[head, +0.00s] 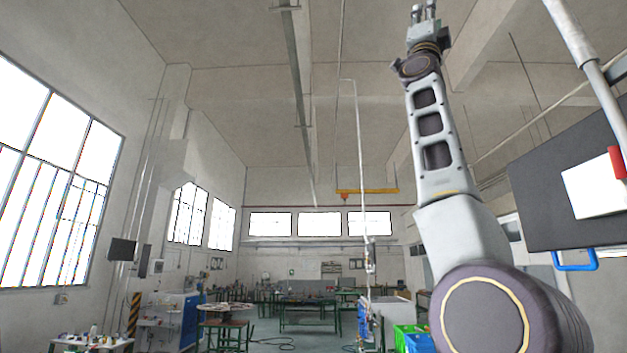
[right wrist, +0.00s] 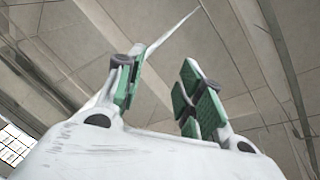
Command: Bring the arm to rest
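My right arm rises on the right side of the head view, pointing up toward the ceiling. My right gripper (head: 423,12) is at the top edge of that view, small and partly cut off. In the right wrist view my right gripper (right wrist: 160,95) shows two fingers with green pads, set apart with a clear gap and nothing between them. Only the ceiling is behind the fingers. My left gripper is in neither view.
A dark panel (head: 540,180) with a blue handle (head: 575,262) hangs at the right, beside my arm. A vertical pipe (head: 360,170) stands left of the arm. Green and blue crates (head: 412,338) are low by my arm. Work tables (head: 308,302) stand farther back.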

